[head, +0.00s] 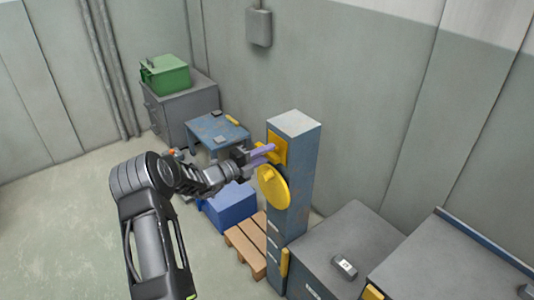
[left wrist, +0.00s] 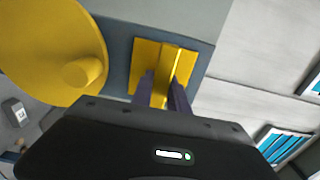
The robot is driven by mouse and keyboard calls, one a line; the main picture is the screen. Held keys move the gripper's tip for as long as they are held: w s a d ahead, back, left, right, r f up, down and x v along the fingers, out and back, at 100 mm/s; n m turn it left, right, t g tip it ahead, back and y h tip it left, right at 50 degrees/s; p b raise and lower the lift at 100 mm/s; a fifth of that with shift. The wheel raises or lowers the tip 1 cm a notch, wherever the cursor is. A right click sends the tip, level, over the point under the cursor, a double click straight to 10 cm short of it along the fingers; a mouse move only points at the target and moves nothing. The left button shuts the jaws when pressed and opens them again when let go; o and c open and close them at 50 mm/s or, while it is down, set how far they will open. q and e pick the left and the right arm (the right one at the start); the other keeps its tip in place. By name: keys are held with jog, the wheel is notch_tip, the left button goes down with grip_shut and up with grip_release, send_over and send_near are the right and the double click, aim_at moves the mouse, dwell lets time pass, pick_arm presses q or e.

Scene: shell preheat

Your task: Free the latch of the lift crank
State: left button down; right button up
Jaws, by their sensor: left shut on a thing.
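The lift crank is a yellow disc (head: 277,190) with a stub knob, mounted on the side of a tall blue-grey column (head: 304,160). It also shows at the upper left of the left wrist view (left wrist: 40,50). Just above it in the head view is a yellow plate (head: 279,144) with a raised yellow latch bar (left wrist: 170,65). My left gripper (head: 268,150) has its purple-grey fingers on both sides of this bar and is shut on it. The fingers hide part of the bar's lower end. My right gripper is not in view.
A wooden pallet (head: 245,246) and a blue bin (head: 229,207) are on the floor by the column. Grey cabinets (head: 350,238) stand at the right. A blue worn table (head: 208,134) and a green box (head: 165,75) are at the back. The floor at left is clear.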

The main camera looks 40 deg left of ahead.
pick_arm(q)
jog(key=shift+f, duration=0.1)
dwell(0.5)
jog(key=shift+f+m+b, duration=0.1)
jog(key=shift+m+b, duration=1)
jog(key=shift+m, duration=0.1)
jog(key=m+b, duration=0.4)
jog(key=m, duration=0.1)
jog(key=shift+b, duration=0.3)
jog(key=m+b, duration=0.9)
jog(key=shift+f, duration=0.1)
jog(key=shift+m+b, duration=0.8)
jog(key=shift+b, duration=0.3)
jog(key=shift+r, duration=0.2)
jog(key=c, duration=1.3)
grip_release()
jog(key=shift+r, duration=0.1)
